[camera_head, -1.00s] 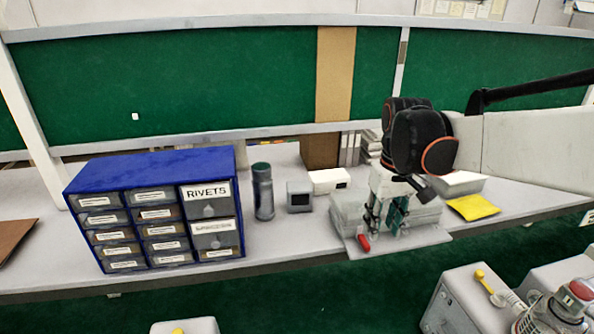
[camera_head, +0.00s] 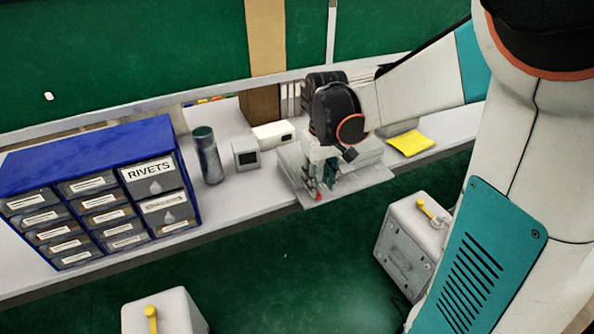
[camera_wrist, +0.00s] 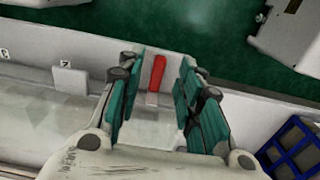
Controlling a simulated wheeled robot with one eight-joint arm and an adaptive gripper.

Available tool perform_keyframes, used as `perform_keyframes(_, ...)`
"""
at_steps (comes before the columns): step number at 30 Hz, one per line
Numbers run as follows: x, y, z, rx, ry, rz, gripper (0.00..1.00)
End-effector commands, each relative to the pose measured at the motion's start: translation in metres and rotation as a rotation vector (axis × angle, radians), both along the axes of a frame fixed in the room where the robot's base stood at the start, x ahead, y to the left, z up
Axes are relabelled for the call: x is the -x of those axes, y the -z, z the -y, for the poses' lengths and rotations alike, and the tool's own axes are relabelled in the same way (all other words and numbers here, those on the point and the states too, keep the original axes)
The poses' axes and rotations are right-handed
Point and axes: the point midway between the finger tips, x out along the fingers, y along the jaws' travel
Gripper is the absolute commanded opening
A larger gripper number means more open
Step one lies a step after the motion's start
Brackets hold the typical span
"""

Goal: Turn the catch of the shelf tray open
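The shelf tray (camera_head: 362,184) is a pale, flat-lipped piece at the front of the bench shelf. Its red catch (camera_wrist: 157,72) shows as a short bar in the wrist view, pointing up the picture and slightly tilted. In the head view the catch (camera_head: 318,194) is small and partly hidden by my gripper (camera_head: 324,176). My gripper, with teal finger pads, is pointed down at the tray's front. In the wrist view it is open (camera_wrist: 162,76), with the catch between its fingers and visible gaps on both sides. I cannot tell whether the fingertips are down at its level.
A blue drawer cabinet (camera_head: 83,150) stands left on the bench. A dark canister (camera_head: 208,156), a small grey box (camera_head: 246,155) and a white box (camera_head: 273,135) stand between it and the tray. A yellow cloth (camera_head: 411,142) lies right. White floor units (camera_head: 405,250) stand in front.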

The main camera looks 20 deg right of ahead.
Motion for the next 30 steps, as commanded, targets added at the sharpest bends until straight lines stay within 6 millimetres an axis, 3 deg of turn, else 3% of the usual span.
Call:
perform_keyframes(8, 0.000, 0.032, 0.000, 0.000, -0.001, 0.000, 0.33)
perform_keyframes(19, 0.001, 0.037, 0.000, 0.000, -0.001, 0.000, 0.33)
perform_keyframes(20, 0.001, 0.037, 0.000, 0.000, -0.001, 0.000, 0.31)
perform_keyframes(24, 0.001, 0.036, 0.000, 0.000, -0.001, 0.000, 0.00)
perform_keyframes(30, 0.001, 0.036, 0.000, 0.000, 0.000, 0.000, 0.00)
